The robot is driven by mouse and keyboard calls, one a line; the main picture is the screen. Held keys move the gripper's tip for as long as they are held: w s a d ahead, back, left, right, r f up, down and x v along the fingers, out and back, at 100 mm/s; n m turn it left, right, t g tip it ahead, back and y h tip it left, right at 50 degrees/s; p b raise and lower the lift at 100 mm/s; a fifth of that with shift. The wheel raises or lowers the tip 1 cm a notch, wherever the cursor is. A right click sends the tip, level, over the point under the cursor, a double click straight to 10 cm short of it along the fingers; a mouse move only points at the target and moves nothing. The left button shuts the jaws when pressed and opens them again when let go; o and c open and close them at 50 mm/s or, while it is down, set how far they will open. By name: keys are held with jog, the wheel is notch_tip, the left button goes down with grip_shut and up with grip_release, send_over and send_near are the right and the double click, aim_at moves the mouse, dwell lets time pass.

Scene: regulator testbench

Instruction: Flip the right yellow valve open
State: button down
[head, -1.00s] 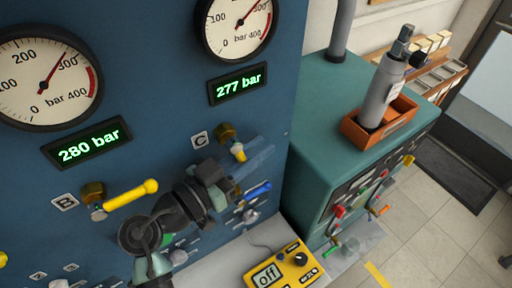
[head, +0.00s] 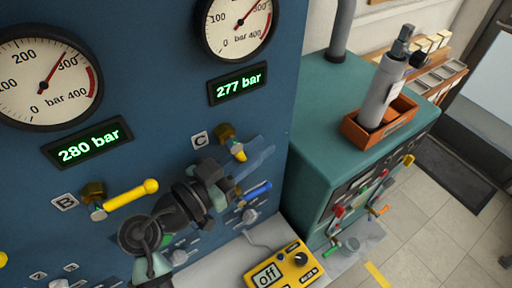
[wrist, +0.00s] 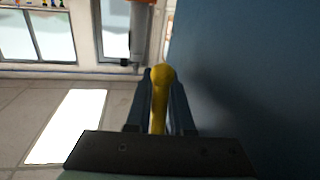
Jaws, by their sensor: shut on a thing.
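The right yellow valve (head: 238,152) sits beside the C label on the blue panel. In the head view only a short piece of its yellow lever shows; my gripper hides the rest. My gripper (head: 258,156) reaches across it from the lower left. In the wrist view the yellow lever (wrist: 159,95) stands upright between the two dark fingers of my gripper (wrist: 160,78), which are shut on it. The lever's rounded end shows near the fingertips.
The B valve (head: 130,195) has a yellow lever pointing right, left of my arm. A blue lever (head: 257,188) lies just below my gripper. Displays read 280 bar (head: 88,150) and 277 bar (head: 238,83). A yellow meter (head: 282,268) reads "off" below.

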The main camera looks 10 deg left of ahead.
jog(key=shift+s+a+f+g, duration=0.15)
jog(key=shift+f+g, duration=0.05)
jog(key=shift+g, duration=0.3)
jog(key=c, duration=1.1)
grip_release()
jog(key=b+v, duration=0.5)
jog(key=v, duration=0.8)
jog(key=shift+s+r, duration=0.1)
jog(key=shift+r, duration=0.1)
